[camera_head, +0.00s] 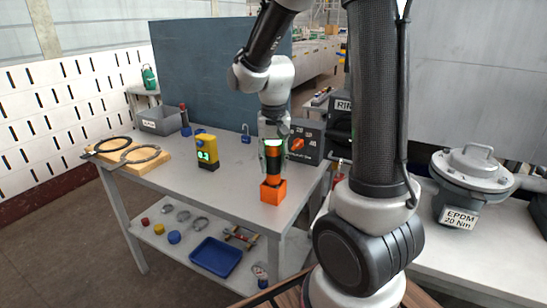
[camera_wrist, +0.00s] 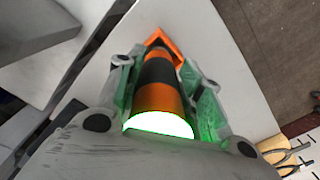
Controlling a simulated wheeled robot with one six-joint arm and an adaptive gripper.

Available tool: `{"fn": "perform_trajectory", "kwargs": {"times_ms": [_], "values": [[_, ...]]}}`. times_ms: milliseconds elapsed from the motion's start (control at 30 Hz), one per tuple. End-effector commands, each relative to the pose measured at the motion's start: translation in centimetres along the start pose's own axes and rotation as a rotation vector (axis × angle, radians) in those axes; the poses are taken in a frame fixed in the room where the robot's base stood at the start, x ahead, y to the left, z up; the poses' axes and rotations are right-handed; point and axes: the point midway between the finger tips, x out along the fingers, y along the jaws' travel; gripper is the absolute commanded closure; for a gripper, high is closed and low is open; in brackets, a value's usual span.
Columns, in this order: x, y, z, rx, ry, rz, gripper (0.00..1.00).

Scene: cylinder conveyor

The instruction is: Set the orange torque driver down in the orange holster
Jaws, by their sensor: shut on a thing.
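The orange and black torque driver (camera_head: 273,165) is upright in my gripper (camera_head: 272,150), with a glowing pale-green top. In the wrist view it points away from the camera (camera_wrist: 156,75), between the two green-lit fingers of my gripper (camera_wrist: 160,92). The orange holster (camera_head: 273,191) is a square block near the front edge of the grey table, right below the driver. In the wrist view part of its orange rim (camera_wrist: 172,43) shows past the driver's far end. The driver's lower end meets the holster's opening in the picture; how deep it sits is hidden.
A yellow device (camera_head: 207,150) stands left of the holster. A dark box with an orange knob (camera_head: 305,143) stands close behind at right. The table's front left is clear.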

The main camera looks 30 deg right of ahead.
Motion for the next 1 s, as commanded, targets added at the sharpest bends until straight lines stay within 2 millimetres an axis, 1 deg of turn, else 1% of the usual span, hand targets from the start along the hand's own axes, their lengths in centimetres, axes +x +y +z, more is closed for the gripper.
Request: {"fn": "perform_trajectory", "kwargs": {"times_ms": [200, 433, 467, 500, 567, 600, 867, 967, 1000], "values": [[0.88, 0.01, 0.01, 0.000, 0.000, 0.000, 1.00], [0.93, 0.00, -0.01, 0.000, 0.001, 0.000, 1.00], [0.93, 0.00, -0.01, 0.000, 0.001, 0.000, 0.58], [0.92, 0.00, -0.01, 0.000, 0.001, 0.000, 0.51], [0.93, 0.00, -0.01, 0.000, 0.001, 0.000, 0.40], [0.93, 0.00, 0.00, 0.000, 0.001, 0.000, 0.38], [0.95, 0.02, 0.04, 0.000, -0.001, 0.000, 0.38], [0.47, -0.02, -0.02, 0.000, 0.001, -0.001, 0.38], [0.03, -0.04, -0.07, 0.000, 0.003, -0.002, 0.38]]}}
